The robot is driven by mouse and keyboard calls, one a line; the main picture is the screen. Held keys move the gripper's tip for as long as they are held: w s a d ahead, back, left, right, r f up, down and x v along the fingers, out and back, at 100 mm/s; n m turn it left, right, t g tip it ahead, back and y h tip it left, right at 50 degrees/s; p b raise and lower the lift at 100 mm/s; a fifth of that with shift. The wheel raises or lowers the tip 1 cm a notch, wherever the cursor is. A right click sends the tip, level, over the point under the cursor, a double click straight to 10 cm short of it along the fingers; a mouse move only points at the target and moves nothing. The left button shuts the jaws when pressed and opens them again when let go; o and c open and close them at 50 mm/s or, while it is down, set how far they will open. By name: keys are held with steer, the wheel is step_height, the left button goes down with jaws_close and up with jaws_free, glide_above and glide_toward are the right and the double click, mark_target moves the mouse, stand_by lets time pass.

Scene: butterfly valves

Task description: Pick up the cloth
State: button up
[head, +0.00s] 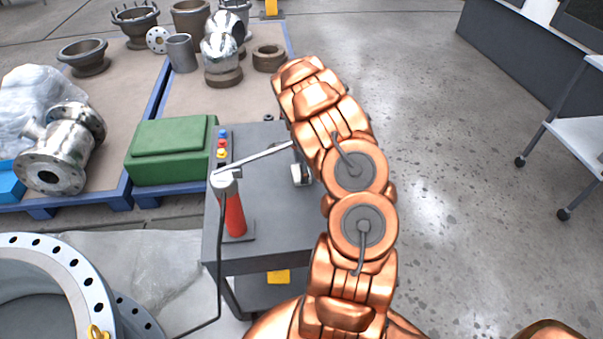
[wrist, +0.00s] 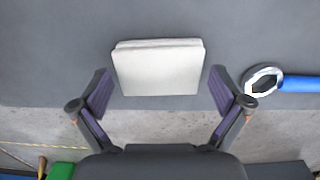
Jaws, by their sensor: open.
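The cloth (wrist: 158,70) is a white, folded, roughly square pad in the middle of the wrist view. It lies flat on the grey top of a cart (wrist: 50,60). My gripper (wrist: 161,88) is open and empty, with one purple-padded finger to the left and one to the right of the cloth's near part. Gaps show between the fingers and the cloth; the height above it is hard to judge. In the head view my copper arm reaches over the right side of the cart (head: 262,248), and I cannot make out the gripper or the cloth there.
A ring-ended tool with a blue handle (wrist: 298,84) lies right of the cloth, close to the right finger. A green box (head: 170,150) stands left.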

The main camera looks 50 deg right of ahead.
steer(key=shift+c, duration=0.3)
steer(key=c, duration=0.7)
steer(key=shift+r, duration=0.1)
step_height(320, 180, up, 10)
steer(key=b, duration=0.2)
